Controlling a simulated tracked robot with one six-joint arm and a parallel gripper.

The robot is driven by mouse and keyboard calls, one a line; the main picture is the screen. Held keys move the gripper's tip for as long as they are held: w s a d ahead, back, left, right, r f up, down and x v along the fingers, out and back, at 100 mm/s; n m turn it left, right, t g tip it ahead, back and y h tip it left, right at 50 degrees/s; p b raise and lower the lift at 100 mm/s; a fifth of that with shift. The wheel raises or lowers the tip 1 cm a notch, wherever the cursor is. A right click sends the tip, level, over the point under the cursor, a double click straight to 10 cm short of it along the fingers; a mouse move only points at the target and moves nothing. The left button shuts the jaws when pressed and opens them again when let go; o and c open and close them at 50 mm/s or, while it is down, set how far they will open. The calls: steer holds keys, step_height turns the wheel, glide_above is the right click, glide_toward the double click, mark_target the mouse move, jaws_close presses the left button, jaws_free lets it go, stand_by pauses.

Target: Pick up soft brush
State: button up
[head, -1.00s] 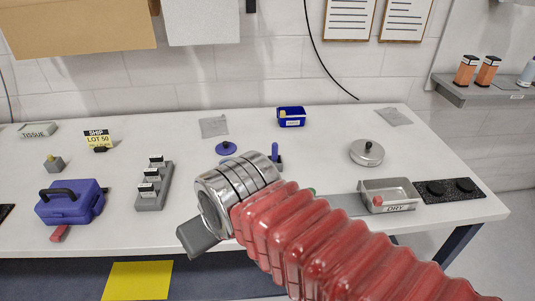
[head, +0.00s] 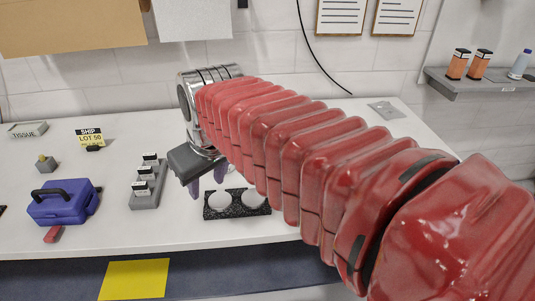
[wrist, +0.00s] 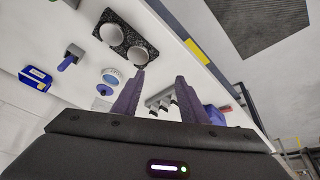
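No item is clearly recognisable as the soft brush. A blue-handled tool (wrist: 67,62) in a grey block, left in the wrist view, may be it; its working end is hidden. In the head view my arm hides that spot. My gripper (wrist: 160,76) has two purple fingers spread apart with nothing held between them. In the head view the gripper (head: 207,187) points down over the table, between the grey rack and a black speckled block with two white domes.
The speckled block (head: 237,217) stands close to the fingers. The grey rack (head: 147,188) with small cards and a blue toolbox (head: 62,203) lie to the left. A blue box (wrist: 35,78) and blue disc (wrist: 110,76) show in the wrist view. The table front is largely clear.

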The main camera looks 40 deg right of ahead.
steer(key=w+d+r+g, duration=0.2)
steer(key=w+d, duration=1)
steer(key=d, duration=0.3)
steer(key=w+d+f+n, duration=0.1)
steer(key=w+d+f, duration=0.1)
steer(key=d, duration=0.7)
steer(key=w+d+f+g, duration=0.1)
steer(key=w+d+f, duration=0.1)
steer(key=d, duration=0.7)
steer(key=shift+w+d+f+n+y, duration=0.2)
steer(key=shift+f+n+y, duration=0.15)
steer(key=shift+f, duration=0.4)
steer(key=shift+f, duration=0.1)
steer(key=f, duration=0.5)
steer(key=w+f, duration=0.1)
steer(key=f, duration=0.2)
steer(key=shift+a+f, duration=0.15)
steer(key=shift+f, duration=0.05)
steer(key=shift+f, duration=0.1)
